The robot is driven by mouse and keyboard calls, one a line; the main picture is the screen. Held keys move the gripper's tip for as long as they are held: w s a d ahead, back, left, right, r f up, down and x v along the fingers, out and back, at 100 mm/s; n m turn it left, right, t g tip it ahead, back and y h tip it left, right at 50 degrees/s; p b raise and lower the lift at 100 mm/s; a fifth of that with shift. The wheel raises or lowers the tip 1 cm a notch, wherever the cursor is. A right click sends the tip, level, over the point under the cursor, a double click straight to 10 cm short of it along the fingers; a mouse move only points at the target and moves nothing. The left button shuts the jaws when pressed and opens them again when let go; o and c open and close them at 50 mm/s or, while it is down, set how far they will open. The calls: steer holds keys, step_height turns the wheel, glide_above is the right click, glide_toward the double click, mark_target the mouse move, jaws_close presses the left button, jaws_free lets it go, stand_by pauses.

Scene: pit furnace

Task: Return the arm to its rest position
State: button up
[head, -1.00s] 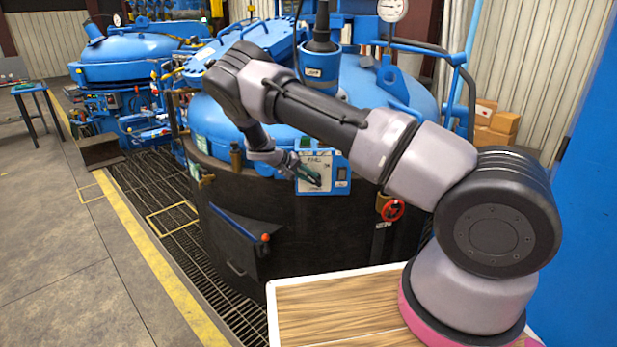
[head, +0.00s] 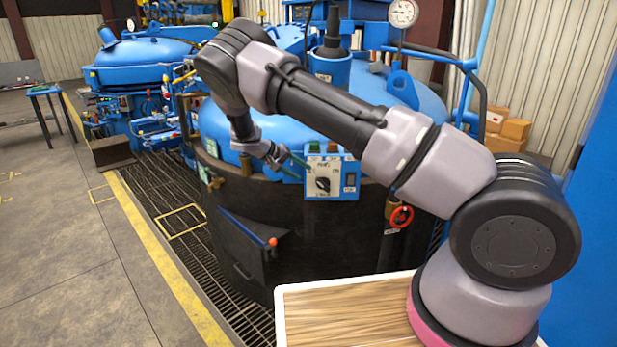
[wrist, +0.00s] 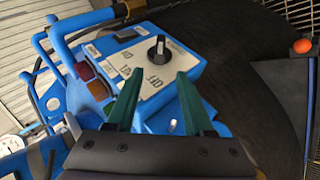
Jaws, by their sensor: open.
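My gripper (head: 283,160) is in front of the blue pit furnace, just left of a small control box (head: 331,177) in the head view. In the wrist view its two green fingers (wrist: 158,100) are apart with nothing between them. The control box (wrist: 137,64) lies beyond the fingertips, with a black rotary knob (wrist: 159,48) on its pale face. The knob also shows in the head view (head: 323,184), apart from the fingers. My arm is stretched out from its base at the lower right, bent downward at the far end.
The dark furnace wall (head: 330,240) and its blue lid (head: 420,100) stand close behind my arm. A red valve wheel (head: 401,217) and a black panel with an orange knob (head: 273,242) stick out. Open floor (head: 60,260) lies to the left.

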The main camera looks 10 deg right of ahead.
steer(key=shift+s+a+r, duration=0.2)
steer(key=shift+a+r, duration=0.25)
steer(key=s+d+r+m+g+y, duration=0.1)
steer(key=s+d+r+y, duration=0.3)
steer(key=r, duration=0.5)
steer(key=s+d+r+m+y, duration=0.2)
steer(key=s+d+r, duration=0.35)
steer(key=r, duration=0.25)
steer(key=s+d+r+m+g+y, duration=0.1)
steer(key=s+d+r+y, duration=0.25)
steer(key=s+r, duration=0.4)
steer(key=s+d+r+t, duration=0.1)
steer(key=s+r, duration=0.2)
steer(key=s, duration=0.4)
steer(key=s+r+t+y, duration=0.1)
steer(key=s+r+t, duration=0.1)
steer(key=s+r, duration=0.2)
steer(key=s+d+r+t, duration=0.1)
steer(key=s+r, duration=0.3)
steer(key=s, duration=0.6)
steer(key=shift+d+r+m+t+y, duration=0.25)
steer(key=shift+d+m+t+y, duration=0.1)
steer(key=shift+t, duration=0.35)
steer(key=shift+d, duration=0.1)
